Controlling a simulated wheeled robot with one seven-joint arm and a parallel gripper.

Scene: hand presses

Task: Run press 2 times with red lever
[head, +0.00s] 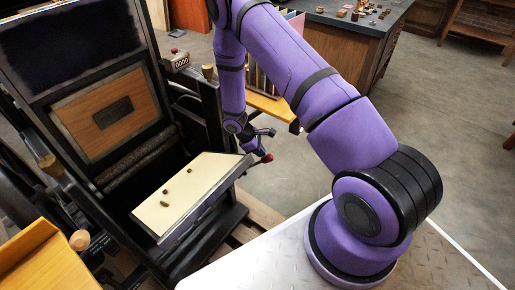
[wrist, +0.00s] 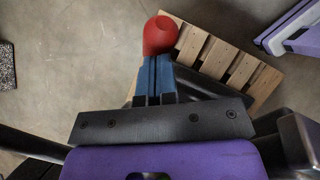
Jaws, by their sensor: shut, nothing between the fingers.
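The press (head: 120,130) stands at the left in the head view, a dark frame with a wooden panel and a tilted cream plate (head: 205,180) sticking out in front. Its counter (head: 181,63) appears to read 0000. The red lever knob (head: 267,158) is beside the plate's right edge. My gripper (head: 268,132) is close to the knob, just above it in the picture. In the wrist view the red knob (wrist: 160,36) lies right at the tips of my shut blue fingers (wrist: 156,66). Nothing is between the fingers; I cannot tell whether they touch the knob.
Several small bits (head: 165,203) lie on the cream plate. A wooden slatted pallet (wrist: 220,62) lies on the floor by the lever. An orange-yellow board (head: 45,262) is at the lower left. A workbench (head: 345,40) stands behind. The floor at the right is open.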

